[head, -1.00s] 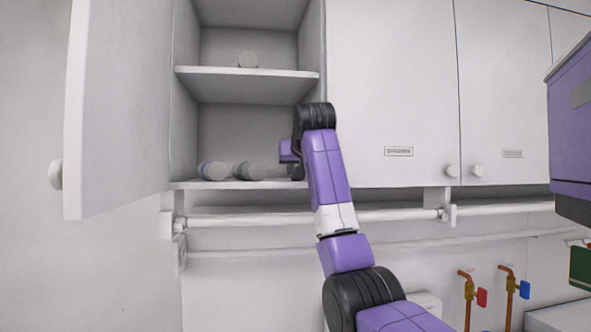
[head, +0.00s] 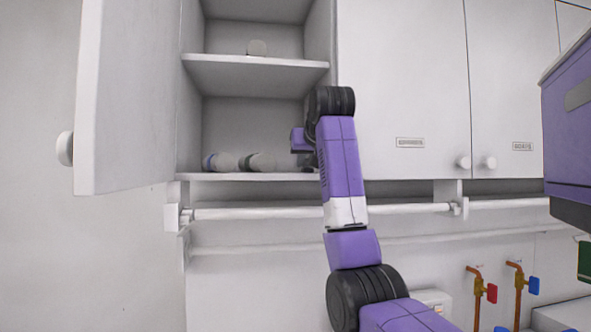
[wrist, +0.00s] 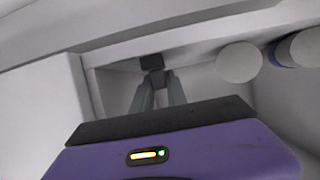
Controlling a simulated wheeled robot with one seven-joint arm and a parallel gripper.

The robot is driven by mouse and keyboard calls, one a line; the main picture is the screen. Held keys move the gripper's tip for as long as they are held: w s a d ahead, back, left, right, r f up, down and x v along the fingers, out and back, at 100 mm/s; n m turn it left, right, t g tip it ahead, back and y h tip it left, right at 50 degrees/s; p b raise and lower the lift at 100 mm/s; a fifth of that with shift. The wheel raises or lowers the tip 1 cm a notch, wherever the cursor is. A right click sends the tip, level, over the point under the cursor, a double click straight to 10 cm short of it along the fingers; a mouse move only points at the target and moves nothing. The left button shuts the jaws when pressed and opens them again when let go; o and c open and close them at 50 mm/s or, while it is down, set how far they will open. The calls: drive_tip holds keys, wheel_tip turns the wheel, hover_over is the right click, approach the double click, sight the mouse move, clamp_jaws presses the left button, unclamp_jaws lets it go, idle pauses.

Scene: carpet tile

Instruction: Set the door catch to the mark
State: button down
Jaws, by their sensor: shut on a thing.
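The open cabinet (head: 255,62) has its white door (head: 130,95) swung out to the left. My gripper reaches into its lower compartment near the right wall; in the head view my own arm hides the fingertips. In the wrist view my gripper (wrist: 158,82) is shut on a small dark block (wrist: 151,61), which appears to be the door catch. The block sits against a pale cabinet surface, close to an edge. I cannot make out a mark in either view.
Pale round-ended containers (head: 225,162) lie on the cabinet floor, left of my gripper; one has a blue band. Another stands on the upper shelf (head: 250,62). A rail (head: 270,212) runs below. Closed doors (head: 400,90) and a purple box (head: 570,120) are to the right.

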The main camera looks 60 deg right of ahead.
drive_tip(key=shift+s+a+r, duration=0.1)
drive_tip(key=shift+s+a, duration=0.15)
drive_tip(key=c, duration=1.3)
unclamp_jaws()
drive_tip(key=shift+b+v, duration=1.45)
drive_tip(key=shift+v, duration=2.4)
